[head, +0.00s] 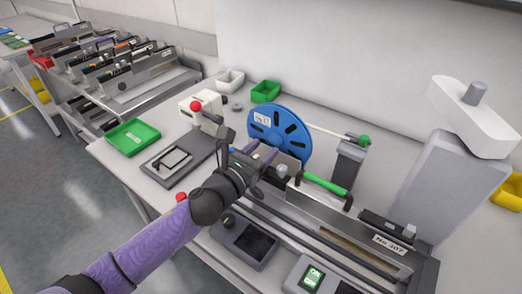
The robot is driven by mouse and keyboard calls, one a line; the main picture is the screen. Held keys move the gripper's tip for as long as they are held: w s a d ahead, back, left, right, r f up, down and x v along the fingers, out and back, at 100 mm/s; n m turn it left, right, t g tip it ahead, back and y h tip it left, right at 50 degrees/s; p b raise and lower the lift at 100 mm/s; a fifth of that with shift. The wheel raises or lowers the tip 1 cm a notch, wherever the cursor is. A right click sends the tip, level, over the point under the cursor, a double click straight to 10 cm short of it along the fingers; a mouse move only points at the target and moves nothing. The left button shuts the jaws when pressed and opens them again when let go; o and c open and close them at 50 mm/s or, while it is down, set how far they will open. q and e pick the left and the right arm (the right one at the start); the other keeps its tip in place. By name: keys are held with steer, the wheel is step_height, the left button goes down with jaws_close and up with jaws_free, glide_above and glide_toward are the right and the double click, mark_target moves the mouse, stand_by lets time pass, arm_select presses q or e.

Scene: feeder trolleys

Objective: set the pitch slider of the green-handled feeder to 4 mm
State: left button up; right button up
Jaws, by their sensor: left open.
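The feeder with the green handle (325,183) lies along the bench in the head view, a long grey body (325,225) with a plate reading No 307 at its right end. A blue reel (280,134) stands behind its left end. My left gripper (260,152) is open just in front of the reel, above the feeder's left end. I see nothing between its fingers, and whether it touches anything is unclear. A small silver knob (282,170) is just right of the gripper. The pitch slider and its scale cannot be made out. My right gripper is out of view.
A green tray (133,137), a dark plate fixture (172,159) and a white box with a red button (196,106) lie to the left. A control box with a lit green display (313,277) is in front. A tall grey post (450,175) stands right. Trolleys hold other feeders at upper left.

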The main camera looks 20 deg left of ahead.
arm_select(q)
jaws_close()
stand_by(1.3)
